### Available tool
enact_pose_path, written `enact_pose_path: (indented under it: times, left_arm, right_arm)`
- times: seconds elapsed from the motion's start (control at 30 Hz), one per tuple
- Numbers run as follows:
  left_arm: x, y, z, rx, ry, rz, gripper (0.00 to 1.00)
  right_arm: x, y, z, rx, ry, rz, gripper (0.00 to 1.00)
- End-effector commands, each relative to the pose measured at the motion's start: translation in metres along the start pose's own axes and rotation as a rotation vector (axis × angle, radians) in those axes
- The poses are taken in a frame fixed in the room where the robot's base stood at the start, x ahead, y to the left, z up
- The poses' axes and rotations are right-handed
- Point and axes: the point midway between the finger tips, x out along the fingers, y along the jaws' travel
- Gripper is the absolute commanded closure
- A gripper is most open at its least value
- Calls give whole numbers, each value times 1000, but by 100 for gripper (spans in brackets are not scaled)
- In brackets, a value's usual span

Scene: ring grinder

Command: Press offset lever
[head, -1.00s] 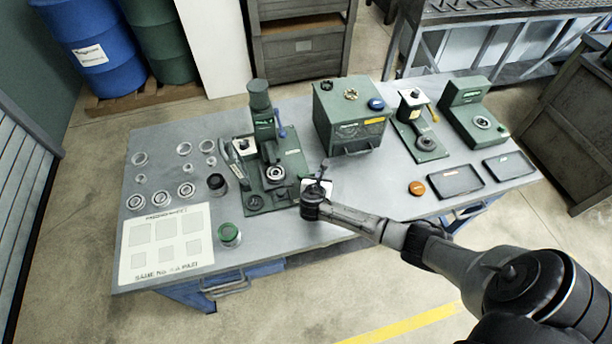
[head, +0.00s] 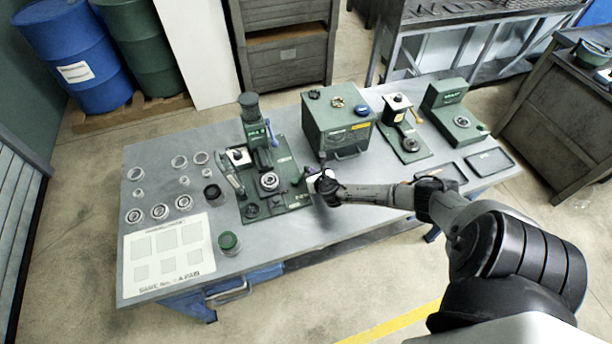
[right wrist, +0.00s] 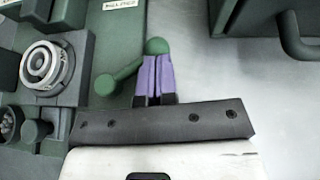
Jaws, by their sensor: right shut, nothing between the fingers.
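The offset lever (right wrist: 118,78) is a short green arm ending in a round green knob, at the right edge of the green ring grinder base. The grinder (head: 262,160) stands at the middle-left of the table with a metal ring (right wrist: 46,65) on its round seat. My right gripper (head: 314,174) is at the right side of the grinder. In the right wrist view its purple fingers (right wrist: 155,74) are shut and empty, beside the lever, with the tips overlapping the knob. I cannot tell whether they touch it. My left gripper is not in view.
A green box (head: 338,122) with a front handle stands just behind and right of my right gripper. Loose rings and a printed mat (head: 168,256) lie at left. A green-topped jar (head: 229,242) stands at the front. More green devices and dark trays are at right.

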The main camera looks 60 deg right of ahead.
Motion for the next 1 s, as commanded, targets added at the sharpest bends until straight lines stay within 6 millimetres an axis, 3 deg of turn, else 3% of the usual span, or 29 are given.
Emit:
enact_pose_path:
  times: [0.7, 1.0]
  left_arm:
    - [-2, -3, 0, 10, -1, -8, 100]
    - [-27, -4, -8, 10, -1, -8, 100]
  right_arm:
    - [-1, -4, 0, 3, 0, -7, 100]
    - [-29, 1, -1, -4, 3, 7, 100]
